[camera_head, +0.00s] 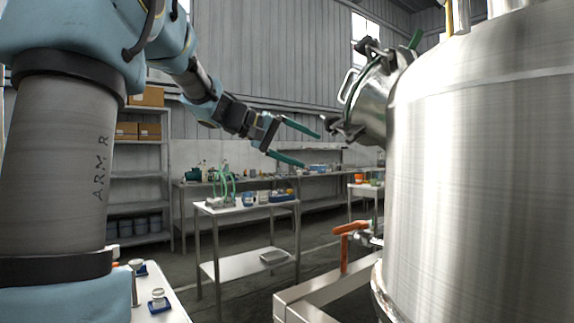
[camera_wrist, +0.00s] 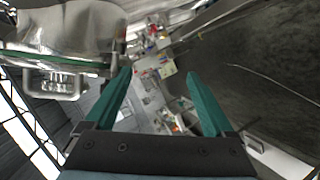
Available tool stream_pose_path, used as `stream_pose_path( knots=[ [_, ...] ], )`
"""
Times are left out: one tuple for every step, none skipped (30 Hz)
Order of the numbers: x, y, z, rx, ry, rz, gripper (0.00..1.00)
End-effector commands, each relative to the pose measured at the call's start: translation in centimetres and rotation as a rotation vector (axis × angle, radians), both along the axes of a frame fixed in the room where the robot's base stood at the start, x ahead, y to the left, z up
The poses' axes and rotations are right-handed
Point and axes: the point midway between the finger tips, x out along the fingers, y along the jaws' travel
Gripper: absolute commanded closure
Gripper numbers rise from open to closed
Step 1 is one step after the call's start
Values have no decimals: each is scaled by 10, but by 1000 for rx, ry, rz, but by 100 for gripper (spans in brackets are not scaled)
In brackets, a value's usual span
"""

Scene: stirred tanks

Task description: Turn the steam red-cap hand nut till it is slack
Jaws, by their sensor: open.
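My gripper (camera_head: 311,149) is open and empty, in the air left of the steel tank (camera_head: 480,170). Its two green fingers also show in the wrist view (camera_wrist: 158,75), spread apart with nothing between them. Just beyond the fingertips, the tank's tilted hatch neck (camera_head: 372,105) juts out to the upper left. It carries dark clamp fittings (camera_head: 331,125) and a pale loop handle (camera_head: 347,84). In the wrist view the hatch (camera_wrist: 75,30) and its handle (camera_wrist: 52,85) lie left of the fingers. I cannot make out a red-capped hand nut in either view.
An orange-handled valve (camera_head: 350,229) sits low beside the tank, above a steel frame (camera_head: 325,290). A small steel cart (camera_head: 245,209) with green tubing stands behind. Shelves (camera_head: 140,209) stand at the left. The air around my gripper is clear except toward the hatch.

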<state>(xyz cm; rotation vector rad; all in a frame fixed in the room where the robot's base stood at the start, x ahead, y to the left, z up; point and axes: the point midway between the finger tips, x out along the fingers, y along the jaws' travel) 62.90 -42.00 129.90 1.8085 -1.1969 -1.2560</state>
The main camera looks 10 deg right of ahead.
Motion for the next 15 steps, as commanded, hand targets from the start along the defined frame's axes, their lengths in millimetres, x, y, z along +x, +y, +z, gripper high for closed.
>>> stream_pose_path(
  knots=[
    [-1,3,-6,27,13,9,12],
    [-1,5,-11,40,20,15,12],
    [-1,7,-17,60,29,24,12],
    [-2,9,-22,74,34,28,12],
    [-2,10,-26,86,40,33,12],
    [-3,12,-31,102,46,39,12],
    [-3,14,-34,112,50,43,12],
    [-3,15,-37,121,54,47,12],
    [-4,17,-41,133,60,52,12],
    [-4,18,-43,140,63,55,12],
    [-4,19,-45,146,65,57,12],
    [-4,20,-47,152,67,59,12],
    [-4,21,-48,157,68,61,12],
    [-4,21,-49,160,69,62,12],
    [-5,22,-50,162,70,63,12]
  ],
)
